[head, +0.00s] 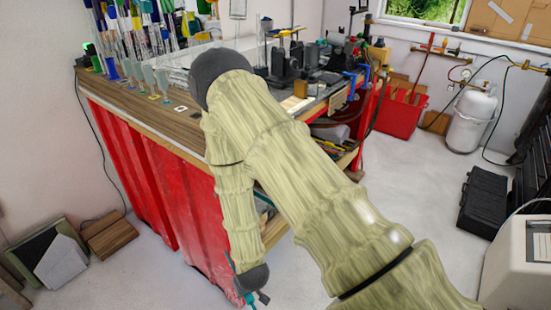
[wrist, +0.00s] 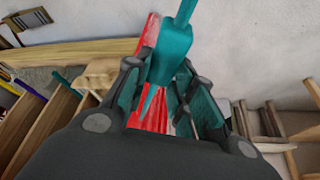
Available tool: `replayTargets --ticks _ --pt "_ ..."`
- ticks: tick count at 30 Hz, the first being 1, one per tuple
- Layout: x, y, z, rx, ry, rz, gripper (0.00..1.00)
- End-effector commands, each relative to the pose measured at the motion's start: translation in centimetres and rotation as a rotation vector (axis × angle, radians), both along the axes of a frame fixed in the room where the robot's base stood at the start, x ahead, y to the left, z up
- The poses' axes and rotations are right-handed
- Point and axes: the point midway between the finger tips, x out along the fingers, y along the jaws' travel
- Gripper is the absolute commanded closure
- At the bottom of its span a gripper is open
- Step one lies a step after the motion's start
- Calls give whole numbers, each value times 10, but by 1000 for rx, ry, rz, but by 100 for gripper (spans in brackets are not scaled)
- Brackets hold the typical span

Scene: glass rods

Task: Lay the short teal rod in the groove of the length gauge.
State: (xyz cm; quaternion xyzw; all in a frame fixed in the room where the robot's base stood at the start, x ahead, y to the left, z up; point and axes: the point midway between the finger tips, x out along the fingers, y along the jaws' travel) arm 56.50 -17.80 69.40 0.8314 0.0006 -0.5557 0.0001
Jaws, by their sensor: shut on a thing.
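A teal rod (wrist: 175,58) is between the fingers of my gripper (wrist: 172,85) in the wrist view. Its thin end points to the top of that view, its middle is wider, and it tapers downward. My gripper is shut on it. In the head view my gripper (head: 250,299) hangs low at the bottom edge, in front of the red bench side, with bits of teal beside it. I cannot pick out the length gauge or its groove in either view.
The wooden bench top (head: 150,112) carries several coloured rods in stands at the back left. Dark apparatus (head: 288,62) crowds its right part. My arm covers the middle. A red bin (head: 400,108), a white tank (head: 470,118) and a black case (head: 484,203) stand right. Floor between is clear.

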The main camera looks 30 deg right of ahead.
Motion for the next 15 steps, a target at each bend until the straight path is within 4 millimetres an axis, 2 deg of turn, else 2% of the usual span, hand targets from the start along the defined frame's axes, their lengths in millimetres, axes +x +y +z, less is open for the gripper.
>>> replayTargets --ticks 1,6,15 --pt "0 0 21 0 0 0 100" --pt "0 0 52 0 0 -1 100" --pt "0 -1 87 0 0 -1 100"
